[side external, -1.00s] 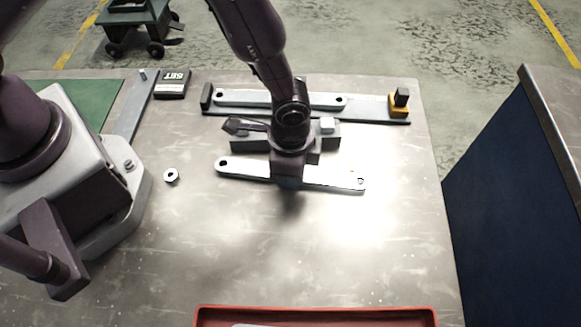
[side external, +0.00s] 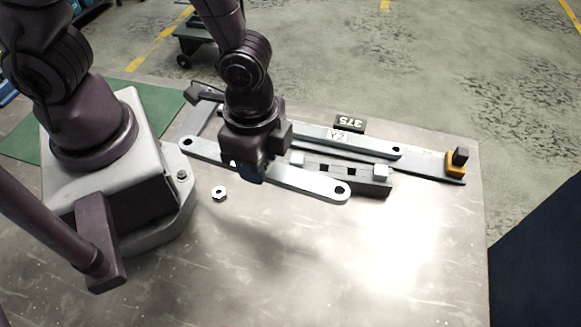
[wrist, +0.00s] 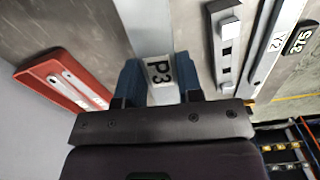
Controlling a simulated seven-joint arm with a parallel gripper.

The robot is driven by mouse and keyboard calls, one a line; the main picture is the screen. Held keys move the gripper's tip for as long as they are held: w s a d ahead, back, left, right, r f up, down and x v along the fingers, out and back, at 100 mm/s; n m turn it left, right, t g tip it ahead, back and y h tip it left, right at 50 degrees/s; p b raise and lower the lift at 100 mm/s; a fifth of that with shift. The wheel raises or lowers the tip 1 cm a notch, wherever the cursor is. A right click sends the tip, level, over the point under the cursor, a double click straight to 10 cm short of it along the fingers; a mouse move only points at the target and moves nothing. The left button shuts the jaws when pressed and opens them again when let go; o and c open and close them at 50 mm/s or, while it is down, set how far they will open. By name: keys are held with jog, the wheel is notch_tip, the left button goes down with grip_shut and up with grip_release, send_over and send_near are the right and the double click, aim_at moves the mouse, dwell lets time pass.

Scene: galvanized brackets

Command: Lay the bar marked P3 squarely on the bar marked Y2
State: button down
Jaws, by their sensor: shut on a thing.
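My gripper (side external: 247,172) is shut on the P3 bar (side external: 305,183), a long grey bar with a hole near each end. The wrist view shows the P3 label (wrist: 160,70) between the two blue fingers. The bar appears held above the table, with its shadow apart from it. The Y2 bar (side external: 372,145) lies behind it on a long base plate, with its label up; it also shows in the wrist view (wrist: 268,58). P3 is in front and to the left of Y2, not touching it. My gripper hides part of P3 and of Y2's left part.
A dark block with pale square pegs (side external: 345,176) lies between P3 and Y2. A yellow stop with a dark knob (side external: 457,164) stands at the plate's right end. A nut (side external: 219,193) lies in front. A red tray (wrist: 62,80) shows in the wrist view.

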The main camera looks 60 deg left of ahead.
jog(key=shift+s+a+r, duration=0.15)
jog(key=shift+s+a, duration=0.2)
jog(key=shift+a, duration=0.15)
jog(key=w+a+f+n, duration=0.1)
jog(key=w+a+f, duration=0.1)
jog(key=w, duration=0.5)
jog(key=w+a+f+n, duration=0.1)
jog(key=w+a+n, duration=0.15)
jog(key=w, duration=0.45)
jog(key=m, duration=0.3)
send_near(336, 136)
jog(key=shift+n, duration=0.25)
jog(key=shift+w+f, duration=0.1)
jog(key=shift+f, duration=2.1)
jog(key=shift+f, duration=1.4)
jog(key=c, duration=0.7)
grip_release()
